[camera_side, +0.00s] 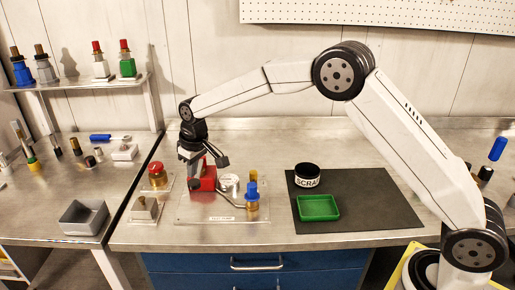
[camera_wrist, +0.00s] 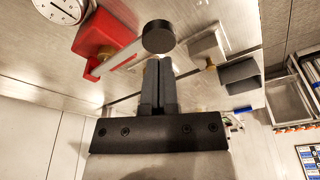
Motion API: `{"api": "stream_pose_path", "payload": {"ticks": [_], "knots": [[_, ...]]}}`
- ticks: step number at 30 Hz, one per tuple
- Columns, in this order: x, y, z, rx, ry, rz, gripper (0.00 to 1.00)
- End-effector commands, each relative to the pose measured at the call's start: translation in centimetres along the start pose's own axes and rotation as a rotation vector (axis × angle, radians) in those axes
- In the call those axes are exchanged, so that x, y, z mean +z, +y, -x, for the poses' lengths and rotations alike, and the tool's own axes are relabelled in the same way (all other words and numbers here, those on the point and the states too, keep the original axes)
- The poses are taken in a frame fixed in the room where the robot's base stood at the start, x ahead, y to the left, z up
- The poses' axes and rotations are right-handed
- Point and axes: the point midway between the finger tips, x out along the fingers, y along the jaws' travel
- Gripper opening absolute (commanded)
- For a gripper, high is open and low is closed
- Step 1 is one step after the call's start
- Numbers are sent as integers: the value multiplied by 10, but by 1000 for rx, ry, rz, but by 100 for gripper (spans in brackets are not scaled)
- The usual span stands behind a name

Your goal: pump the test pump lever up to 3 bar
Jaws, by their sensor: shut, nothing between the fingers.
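The red test pump (camera_side: 203,182) stands on a plate on the bench in the side view, below my gripper (camera_side: 190,170). In the wrist view the red pump body (camera_wrist: 103,38) is at upper left. Its pale lever rod (camera_wrist: 128,54) runs to a round black knob (camera_wrist: 158,37). My gripper (camera_wrist: 158,62) is shut and empty, its fingertips just below the knob in the picture; I cannot tell whether they touch it. The white gauge (camera_side: 229,183) is right of the pump; its face (camera_wrist: 62,8) is partly cut off in the wrist view, and I cannot read its pressure.
A red-topped brass part (camera_side: 156,174) stands left of the pump. A black mat (camera_side: 375,205) at right carries a green tray (camera_side: 318,216) and a black scrap cup (camera_side: 307,172). A grey bin (camera_side: 84,218) is at left.

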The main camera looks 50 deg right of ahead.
Motion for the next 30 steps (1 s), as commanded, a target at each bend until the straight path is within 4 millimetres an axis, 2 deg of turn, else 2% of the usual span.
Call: {"api": "stream_pose_path", "payload": {"ticks": [11,30], "knots": [[0,0,-2,0,0,0,0],[5,0,-23,0,-1,0,0]]}}
